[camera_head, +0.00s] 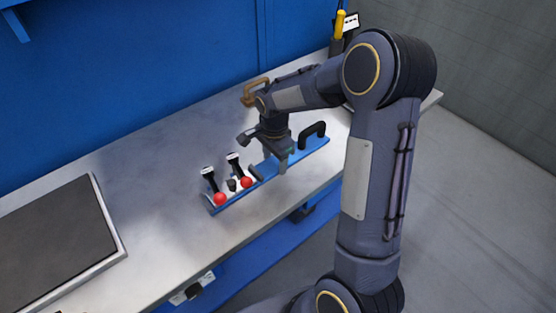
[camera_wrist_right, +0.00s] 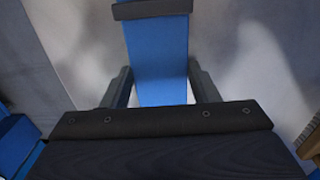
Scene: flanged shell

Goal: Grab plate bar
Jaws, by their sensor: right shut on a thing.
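The plate bar is a long, flat blue strip (camera_head: 317,143) lying on the grey worktop. A black arched handle (camera_head: 313,131) stands near its right end. Two clamps with black levers and red knobs (camera_head: 246,182) are at its left end. My right gripper (camera_head: 273,166) points down at the middle of the strip, between handle and clamps. In the wrist view its fingers (camera_wrist_right: 160,88) sit on both long sides of the blue strip (camera_wrist_right: 158,55), shut on it. A dark crosspiece (camera_wrist_right: 152,9) lies across the strip beyond them. My left gripper is not in view.
A dark panel in a light frame (camera_head: 55,245) lies at the left of the worktop. A brown handle-like thing (camera_head: 255,90) is behind my right wrist. A yellow-handled tool (camera_head: 340,22) stands at the back right. A blue wall (camera_head: 140,70) closes the rear.

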